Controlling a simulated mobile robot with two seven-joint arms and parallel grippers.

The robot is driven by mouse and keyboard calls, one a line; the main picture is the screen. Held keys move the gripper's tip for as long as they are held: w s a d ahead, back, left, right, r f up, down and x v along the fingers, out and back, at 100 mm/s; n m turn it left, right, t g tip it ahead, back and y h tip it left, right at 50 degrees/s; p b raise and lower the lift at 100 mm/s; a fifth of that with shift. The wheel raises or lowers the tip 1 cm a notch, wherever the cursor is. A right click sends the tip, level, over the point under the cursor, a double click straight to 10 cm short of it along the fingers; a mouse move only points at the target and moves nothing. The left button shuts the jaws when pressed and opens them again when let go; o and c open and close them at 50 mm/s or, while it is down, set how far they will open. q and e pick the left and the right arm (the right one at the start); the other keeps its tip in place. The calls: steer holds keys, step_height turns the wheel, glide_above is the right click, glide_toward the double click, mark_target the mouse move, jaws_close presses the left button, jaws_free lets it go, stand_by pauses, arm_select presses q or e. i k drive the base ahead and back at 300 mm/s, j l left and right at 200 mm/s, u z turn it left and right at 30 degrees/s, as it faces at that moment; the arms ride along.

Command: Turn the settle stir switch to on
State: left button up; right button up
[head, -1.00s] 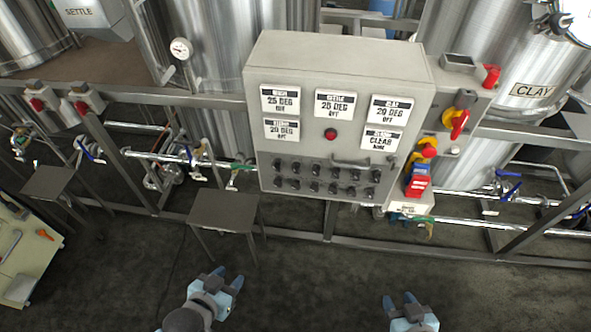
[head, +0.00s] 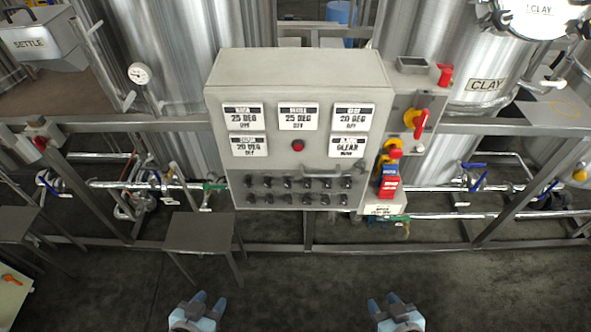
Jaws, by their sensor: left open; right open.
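The control panel (head: 212,160) is a light grey box in the middle of the head view. Its front carries several white display plates reading temperatures and OFF, a red lamp (head: 297,145), and two rows of small black switches (head: 297,190). The labels by the switches are too small to read, so I cannot tell which one is the settle stir switch. My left gripper (head: 206,302) is open and empty at the bottom of the view, below the panel. My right gripper (head: 386,302) is open and empty, also low and to its right. Both are apart from the panel.
A metal stool (head: 198,233) stands in front of the panel's left side. Red and yellow switches (head: 418,122) sit right of the panel. A steel rail (head: 490,129) and pipes run behind. Steel tanks stand at the back. The dark floor (head: 300,280) between my grippers is clear.

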mark_target(267, 180)
steer(key=j+u, duration=0.45)
steer(key=j, duration=1.05)
